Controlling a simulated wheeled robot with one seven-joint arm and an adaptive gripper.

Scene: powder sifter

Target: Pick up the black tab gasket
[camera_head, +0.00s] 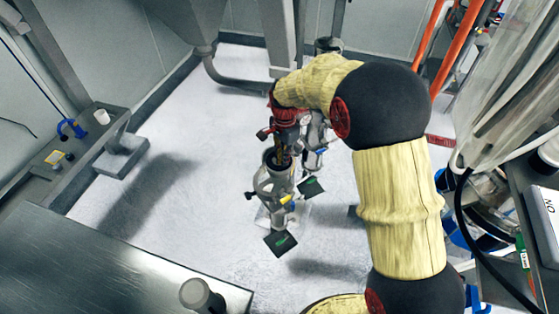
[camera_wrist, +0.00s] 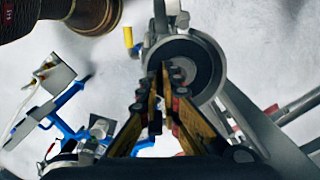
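A dark ring, which looks like the black tab gasket (camera_wrist: 211,66), sits in the round mouth of a grey metal pipe fitting (camera_wrist: 222,84) in the wrist view. Its tab cannot be made out. My gripper (camera_wrist: 171,70) has yellow and black fingers with the tips close together, over the left part of the ring. The fingers hide that part, and whether they grip or touch it cannot be told. In the head view, my gripper (camera_head: 282,158) points down at the open top of the fitting (camera_head: 267,186); the ring is not clear there.
Dark square plates (camera_head: 281,243) stick out by the fitting. A blue frame (camera_wrist: 68,98) and a grey bar (camera_wrist: 262,128) flank the fingers. A metal table (camera_head: 120,265) is at the lower left.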

